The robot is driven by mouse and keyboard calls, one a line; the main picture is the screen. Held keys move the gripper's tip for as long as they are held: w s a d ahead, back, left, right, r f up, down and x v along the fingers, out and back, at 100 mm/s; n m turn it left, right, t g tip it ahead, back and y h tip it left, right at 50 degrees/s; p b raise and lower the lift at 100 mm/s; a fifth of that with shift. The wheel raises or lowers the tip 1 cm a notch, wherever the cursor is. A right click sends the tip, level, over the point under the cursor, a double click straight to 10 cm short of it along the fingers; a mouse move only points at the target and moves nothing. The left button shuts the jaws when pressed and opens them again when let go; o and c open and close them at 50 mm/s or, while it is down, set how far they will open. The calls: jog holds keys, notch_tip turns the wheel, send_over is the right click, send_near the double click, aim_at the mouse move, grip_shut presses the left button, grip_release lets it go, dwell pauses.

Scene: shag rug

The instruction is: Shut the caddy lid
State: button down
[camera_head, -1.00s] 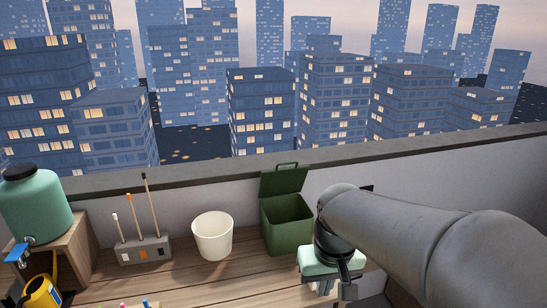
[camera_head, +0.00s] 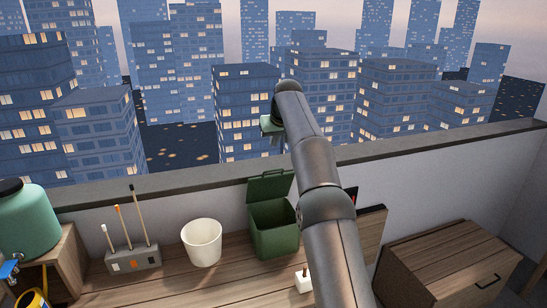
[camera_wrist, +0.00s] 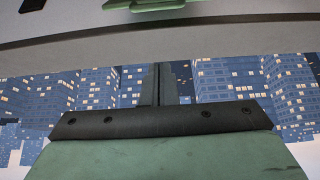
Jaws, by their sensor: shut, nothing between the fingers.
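The green caddy (camera_head: 276,238) stands on the wooden deck by the wall. Its lid (camera_head: 270,186) is open, standing upright at the back edge and close to the wall, and the dark inside shows. My gripper (camera_head: 275,140) is raised high above the lid, apart from it, against the skyline. In the wrist view the two fingers (camera_wrist: 165,85) are together with nothing between them. A green edge (camera_wrist: 150,5) at the top of the wrist view looks like part of the caddy, cut off by the frame.
A white bucket (camera_head: 202,245) stands just left of the caddy. A holder (camera_head: 133,258) with upright sticks and a teal water tank (camera_head: 27,222) are farther left. A wooden chest (camera_head: 448,262) is at the right. The wall's top ledge (camera_head: 400,147) runs behind everything.

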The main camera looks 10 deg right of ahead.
jog(key=p, duration=0.3)
send_over(273, 176)
jog(key=w, duration=0.3)
notch_tip(273, 176, down, 9)
jog(key=s+b, duration=0.1)
jog(key=b, duration=0.2)
jog(key=shift+s+a+f, duration=0.1)
jog(key=shift+s+a, duration=0.05)
jog(key=shift+s, duration=0.3)
jog(key=shift+s+d+b, duration=0.2)
jog(key=shift+s+b, duration=0.3)
jog(key=shift+s, duration=0.25)
jog(key=shift+a+f+b, duration=0.1)
jog(key=shift+b, duration=0.25)
